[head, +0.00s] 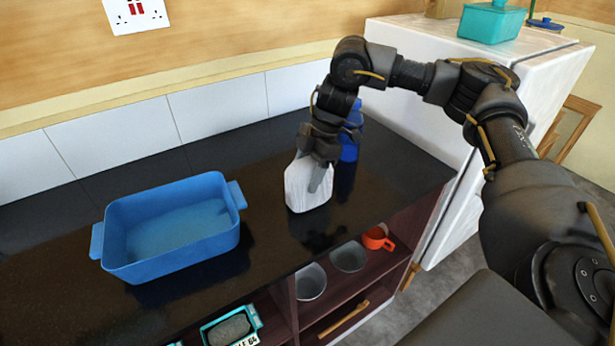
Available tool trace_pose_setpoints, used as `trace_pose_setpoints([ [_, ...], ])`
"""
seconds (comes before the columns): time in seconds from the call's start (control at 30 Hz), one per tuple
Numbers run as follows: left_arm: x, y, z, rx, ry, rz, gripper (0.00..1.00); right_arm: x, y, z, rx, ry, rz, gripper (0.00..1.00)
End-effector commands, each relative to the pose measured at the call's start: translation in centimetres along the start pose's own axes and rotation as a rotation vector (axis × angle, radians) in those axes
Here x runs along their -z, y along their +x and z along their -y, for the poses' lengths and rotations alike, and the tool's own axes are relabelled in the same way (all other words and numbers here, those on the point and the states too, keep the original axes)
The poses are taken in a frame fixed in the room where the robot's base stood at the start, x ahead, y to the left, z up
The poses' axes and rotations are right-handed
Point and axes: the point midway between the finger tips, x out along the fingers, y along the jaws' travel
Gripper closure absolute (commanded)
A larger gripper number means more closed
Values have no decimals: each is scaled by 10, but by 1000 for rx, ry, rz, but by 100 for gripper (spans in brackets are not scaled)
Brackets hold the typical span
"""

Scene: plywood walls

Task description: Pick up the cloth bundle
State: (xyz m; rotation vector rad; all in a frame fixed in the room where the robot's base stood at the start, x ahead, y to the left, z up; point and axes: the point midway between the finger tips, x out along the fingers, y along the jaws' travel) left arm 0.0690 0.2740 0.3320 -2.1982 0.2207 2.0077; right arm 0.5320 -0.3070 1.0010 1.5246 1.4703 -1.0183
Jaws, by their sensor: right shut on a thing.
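A white object (305,190), which looks like the cloth bundle, is upright on or just above the dark counter right of the blue tub. My right gripper (319,172) comes down on it from above and is shut on it. Its fingers cover part of the top and right side. I cannot tell whether its base touches the counter. My left gripper is out of view.
A blue tub (180,263) stands on the counter (272,262) to the left. A dark blue item (351,146) stands close behind my gripper. Shelves below hold metal pots (349,256) and an orange cup (377,238). A white cabinet (430,130) borders the right.

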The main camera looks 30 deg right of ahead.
Motion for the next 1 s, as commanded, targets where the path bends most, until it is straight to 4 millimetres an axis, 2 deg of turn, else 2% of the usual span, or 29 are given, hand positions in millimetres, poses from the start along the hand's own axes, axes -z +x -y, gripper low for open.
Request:
trace_pose_setpoints([
  [0.2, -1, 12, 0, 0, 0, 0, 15, 11, -24, -1, -5, -3, -2, 65],
  [0.47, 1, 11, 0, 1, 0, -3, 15, 56, -73, 44, -6, -9, 1, 65],
  [0.7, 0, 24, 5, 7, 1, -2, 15, 88, -82, 93, -2, -8, 1, 65],
  [0.8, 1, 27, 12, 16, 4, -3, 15, 97, -86, 107, -1, -5, 2, 65],
  [1.0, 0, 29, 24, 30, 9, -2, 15, 108, -91, 121, -1, -3, 0, 65],
])
